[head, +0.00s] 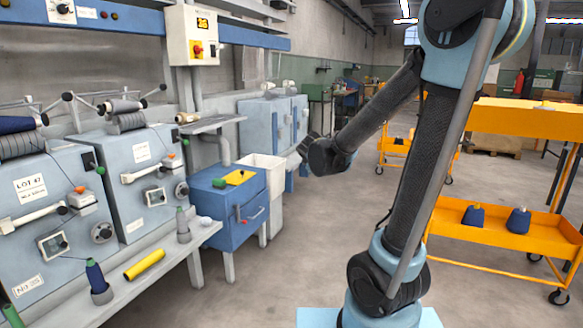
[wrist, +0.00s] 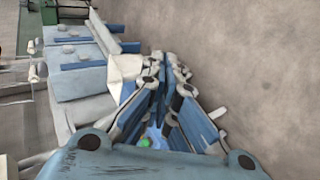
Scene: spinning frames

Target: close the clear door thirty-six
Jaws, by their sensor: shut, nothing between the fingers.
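I cannot make out the number thirty-six on any door, and no clear door is plain to see. Two grey-blue spinning frames (head: 62,200) stand at the left in the head view; the nearer bears a "LOT 47" label (head: 30,187). Each has a small framed window, one on the nearer frame (head: 52,245) and one on the second (head: 155,197); I cannot tell whether these are doors. My gripper (head: 305,147) hangs over the aisle, right of the frames and apart from them. In the wrist view its fingers (wrist: 167,66) are together and empty.
A blue cabinet (head: 228,208) and a white bin (head: 262,172) stand beyond the frames. The bench (head: 130,285) before them holds a yellow tube (head: 144,265) and bobbins. An orange cart (head: 490,232) stands at the right.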

